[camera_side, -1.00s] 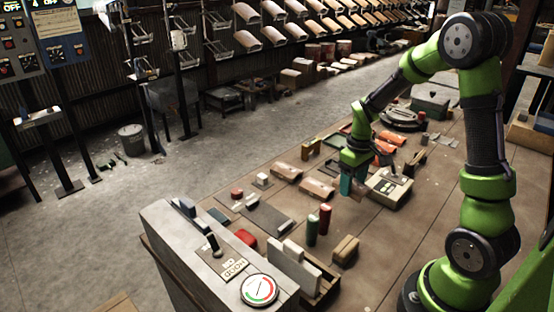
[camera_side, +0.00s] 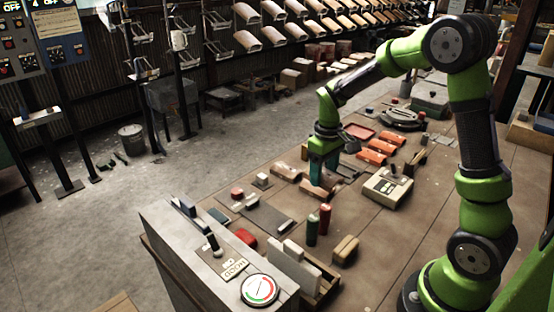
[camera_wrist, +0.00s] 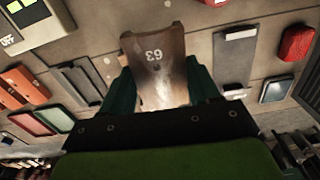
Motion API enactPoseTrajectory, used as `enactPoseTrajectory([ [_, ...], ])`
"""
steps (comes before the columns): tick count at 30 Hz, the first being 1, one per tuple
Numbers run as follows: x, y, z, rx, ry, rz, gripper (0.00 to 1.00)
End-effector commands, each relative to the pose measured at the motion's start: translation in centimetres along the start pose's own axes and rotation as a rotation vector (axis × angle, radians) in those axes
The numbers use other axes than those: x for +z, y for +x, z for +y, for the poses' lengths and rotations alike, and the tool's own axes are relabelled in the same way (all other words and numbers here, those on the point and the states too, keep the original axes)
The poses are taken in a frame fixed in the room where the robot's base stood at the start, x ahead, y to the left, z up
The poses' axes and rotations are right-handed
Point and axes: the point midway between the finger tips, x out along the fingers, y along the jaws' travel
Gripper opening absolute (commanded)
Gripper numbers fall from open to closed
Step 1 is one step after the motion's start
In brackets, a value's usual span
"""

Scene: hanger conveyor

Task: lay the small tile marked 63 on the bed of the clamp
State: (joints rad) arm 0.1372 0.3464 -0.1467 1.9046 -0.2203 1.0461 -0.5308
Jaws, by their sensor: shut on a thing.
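The small brown curved tile marked 63 (camera_wrist: 155,62) lies between the two teal fingers of my gripper (camera_wrist: 160,88). My gripper is shut on it. In the side view my gripper (camera_side: 322,174) points down at the tile, low over the table; I cannot tell whether the tile is clear of the top. A grey plate with a raised bar and a small block (camera_wrist: 235,60) is right of the tile in the wrist view; it also shows in the side view (camera_side: 268,218). A similar grey plate (camera_wrist: 77,72) lies to the left. I cannot tell which is the clamp's bed.
Another brown tile (camera_side: 285,171) lies close to my gripper. Green (camera_side: 312,230) and red (camera_side: 324,218) cylinders stand nearer the front.

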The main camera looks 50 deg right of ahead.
Motion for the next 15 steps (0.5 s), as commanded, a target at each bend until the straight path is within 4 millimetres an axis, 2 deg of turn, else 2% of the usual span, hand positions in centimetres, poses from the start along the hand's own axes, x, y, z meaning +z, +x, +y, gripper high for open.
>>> enactPoseTrajectory([
  [1, -1.4, 0.3, -2.2, 0.0, -0.022, -0.001, 0.28],
  [3, -2.9, 0.7, -4.8, 0.0, -0.034, -0.001, 0.28],
  [9, -5.3, 1.6, -11.0, -0.001, -0.056, 0.0, 0.28],
  [12, -5.8, 1.8, -12.7, -0.002, -0.061, 0.001, 0.28],
  [15, -6.0, 2.1, -13.5, -0.002, -0.063, 0.0, 0.28],
])
